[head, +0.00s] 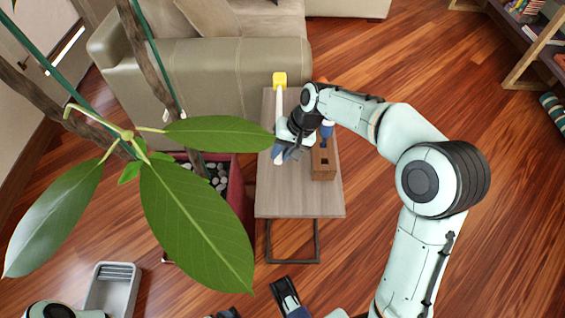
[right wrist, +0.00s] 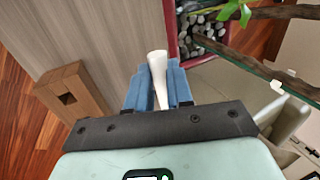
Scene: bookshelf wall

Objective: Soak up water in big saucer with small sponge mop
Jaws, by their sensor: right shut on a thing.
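My right gripper (head: 283,153) is over the small wooden side table and shut on the white handle of the sponge mop (head: 279,100). The mop's yellow sponge head (head: 280,79) is at the table's far end. In the right wrist view, the white handle (right wrist: 158,68) sits between the blue fingers of my right gripper (right wrist: 159,82). Black and blue parts at the bottom of the head view may be my left gripper (head: 288,296), but its opening is unclear. I cannot make out the big saucer or any water; leaves and the pot cover that area.
A wooden block with a slot (head: 323,162) stands on the side table (head: 300,203). A red pot (head: 237,185) with pebbles holds a large-leaved plant (head: 195,225) left of the table. A grey ribbed tray (head: 97,298) is at lower left. A sofa (head: 215,75) stands behind. Floor is clear at right.

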